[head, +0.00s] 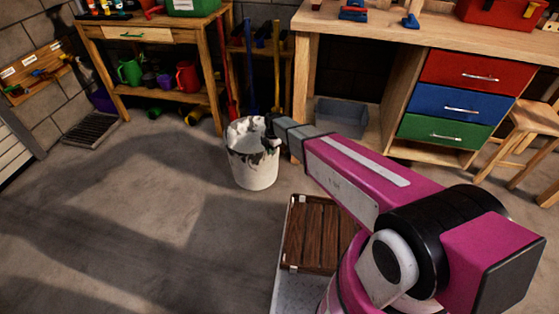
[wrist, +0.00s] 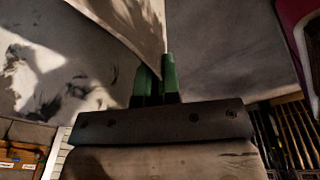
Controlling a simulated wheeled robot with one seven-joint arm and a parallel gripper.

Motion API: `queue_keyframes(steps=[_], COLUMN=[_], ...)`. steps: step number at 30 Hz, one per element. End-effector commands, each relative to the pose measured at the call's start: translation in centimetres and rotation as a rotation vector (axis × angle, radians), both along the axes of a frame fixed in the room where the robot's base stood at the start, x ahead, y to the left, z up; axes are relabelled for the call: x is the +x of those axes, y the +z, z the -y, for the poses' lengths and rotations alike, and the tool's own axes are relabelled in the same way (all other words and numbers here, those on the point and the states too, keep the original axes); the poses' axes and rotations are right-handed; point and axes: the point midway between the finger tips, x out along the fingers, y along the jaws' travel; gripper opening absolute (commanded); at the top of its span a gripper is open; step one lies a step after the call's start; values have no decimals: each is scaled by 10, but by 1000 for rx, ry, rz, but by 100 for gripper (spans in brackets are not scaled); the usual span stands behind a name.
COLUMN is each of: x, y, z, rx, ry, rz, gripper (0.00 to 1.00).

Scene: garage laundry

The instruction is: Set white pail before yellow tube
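The white pail (head: 249,172), with dark smears around its upper part, stands upright on the concrete floor in the head view. My gripper (head: 268,128) is at the right side of its rim. In the wrist view the two green fingers (wrist: 156,82) are close together at the edge of the pail's pale wall (wrist: 130,18), and they look shut on it. The pail's smeared surface (wrist: 50,80) fills the left. A small yellow tube-like thing (head: 192,117) lies under the left bench; whether it is the yellow tube is unclear.
A wooden bench (head: 160,35) with watering cans stands at the back left. Long-handled tools (head: 250,75) lean behind the pail. A workbench with coloured drawers (head: 452,103) is at the right. The left floor is clear.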

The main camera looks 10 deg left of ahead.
Motion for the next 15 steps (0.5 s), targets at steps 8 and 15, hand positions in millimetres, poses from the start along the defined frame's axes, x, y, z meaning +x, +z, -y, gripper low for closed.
queue_keyframes(steps=[8,15], x=[19,24], y=[-26,-35], z=[40,53], rx=[1,2], ry=[-2,1], rz=[1,2], gripper=[0,0])
